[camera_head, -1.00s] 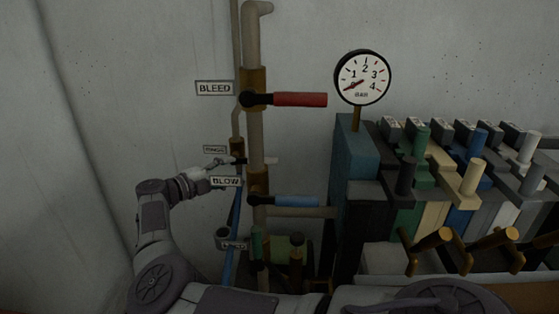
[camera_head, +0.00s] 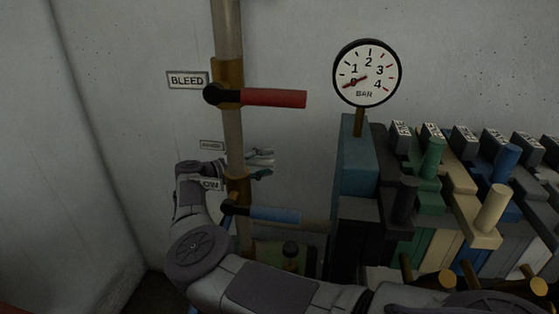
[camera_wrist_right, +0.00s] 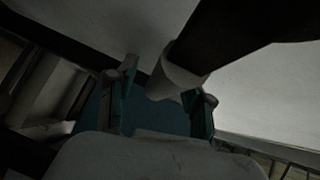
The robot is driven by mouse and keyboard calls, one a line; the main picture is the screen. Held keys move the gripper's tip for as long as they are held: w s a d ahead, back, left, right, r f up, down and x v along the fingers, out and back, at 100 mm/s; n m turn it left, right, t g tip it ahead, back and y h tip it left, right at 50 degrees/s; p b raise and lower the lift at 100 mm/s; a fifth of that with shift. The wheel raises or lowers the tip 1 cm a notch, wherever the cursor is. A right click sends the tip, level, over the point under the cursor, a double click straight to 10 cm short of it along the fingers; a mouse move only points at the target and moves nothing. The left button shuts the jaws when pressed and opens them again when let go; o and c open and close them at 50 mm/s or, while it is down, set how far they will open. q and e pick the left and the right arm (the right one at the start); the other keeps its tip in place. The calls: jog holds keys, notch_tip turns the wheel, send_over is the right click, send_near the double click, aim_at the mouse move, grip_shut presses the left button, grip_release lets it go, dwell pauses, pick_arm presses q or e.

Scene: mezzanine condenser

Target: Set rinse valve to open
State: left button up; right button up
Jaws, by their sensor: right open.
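The small RINSE label (camera_head: 211,146) is on the wall left of the vertical pipe, below the BLEED label. The rinse valve beside it is mostly hidden behind the pipe and my right arm; I cannot read its handle position in the head view. My right gripper (camera_head: 266,165) shows just right of the pipe, behind it, at label height. In the right wrist view its two fingers (camera_wrist_right: 168,82) are apart. A dark bar with a pale end (camera_wrist_right: 180,82) lies in front of or between them; I cannot tell whether it touches. My left gripper is not in view.
The red bleed handle (camera_head: 272,97) is above and the blue blow handle (camera_head: 274,215) below, both pointing right. The pipe (camera_head: 233,140) stands before my gripper. A pressure gauge (camera_head: 366,73) and a bank of coloured levers (camera_head: 432,158) stand to the right.

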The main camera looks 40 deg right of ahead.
jog(key=shift+d, duration=0.1)
jog(key=shift+a+r, duration=0.1)
jog(key=shift+a, duration=0.3)
jog(key=shift+c, duration=2.3)
grip_shut()
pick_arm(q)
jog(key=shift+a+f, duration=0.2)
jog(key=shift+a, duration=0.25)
pick_arm(e)
jog(key=shift+d, duration=0.25)
